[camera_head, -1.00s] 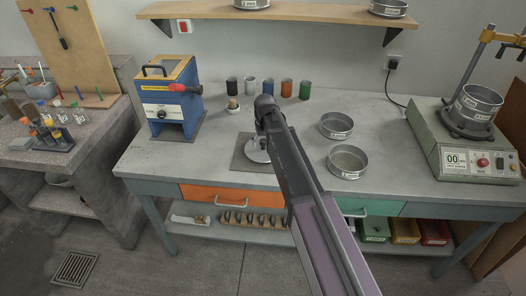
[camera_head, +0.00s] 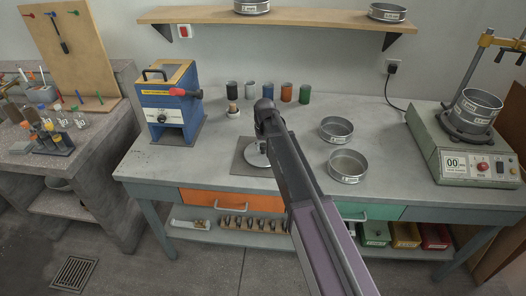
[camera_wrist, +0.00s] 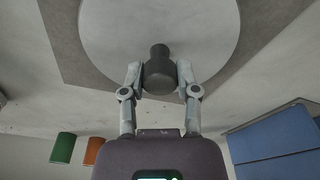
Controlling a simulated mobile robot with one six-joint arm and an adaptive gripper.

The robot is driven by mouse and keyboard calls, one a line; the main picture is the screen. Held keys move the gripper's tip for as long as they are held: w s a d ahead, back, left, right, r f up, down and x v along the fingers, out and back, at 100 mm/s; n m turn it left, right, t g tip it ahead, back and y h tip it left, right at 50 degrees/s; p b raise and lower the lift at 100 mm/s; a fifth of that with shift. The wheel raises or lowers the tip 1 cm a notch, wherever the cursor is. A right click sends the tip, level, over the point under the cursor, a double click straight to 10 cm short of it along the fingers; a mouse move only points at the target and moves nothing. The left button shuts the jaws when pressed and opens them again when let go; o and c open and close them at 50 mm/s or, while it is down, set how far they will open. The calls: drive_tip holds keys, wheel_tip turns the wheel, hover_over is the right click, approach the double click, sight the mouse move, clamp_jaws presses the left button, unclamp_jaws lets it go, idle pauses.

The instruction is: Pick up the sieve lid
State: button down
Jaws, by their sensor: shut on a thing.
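The sieve lid is a pale grey round disc (camera_wrist: 105,25) with a dark knob (camera_wrist: 160,72) at its centre. In the wrist view both fingers of my gripper (camera_wrist: 160,78) are shut on the knob, one on each side. In the head view the lid (camera_head: 254,158) shows over a dark square mat (camera_head: 240,167) on the bench, partly hidden by my arm. My gripper is mostly hidden there. I cannot tell whether the lid touches the mat.
Two open sieves (camera_head: 336,130) (camera_head: 347,166) stand right of my arm. A blue machine (camera_head: 172,112) is at left, a sieve shaker (camera_head: 470,150) at right. A shelf (camera_head: 310,17) hangs above.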

sight(263, 144)
drive_tip(key=shift+r, duration=0.1)
wheel_tip(263, 144, up, 3)
drive_tip(key=p, duration=0.3)
drive_tip(key=s+d+r+p, duration=0.1)
drive_tip(key=s+d, duration=0.1)
drive_tip(key=s, duration=0.5)
drive_tip(key=s+d+p, duration=0.1)
drive_tip(key=s+d, duration=0.2)
drive_tip(key=s, duration=0.5)
drive_tip(key=shift+d+r, duration=0.25)
drive_tip(key=shift+r, duration=0.15)
idle(0.4)
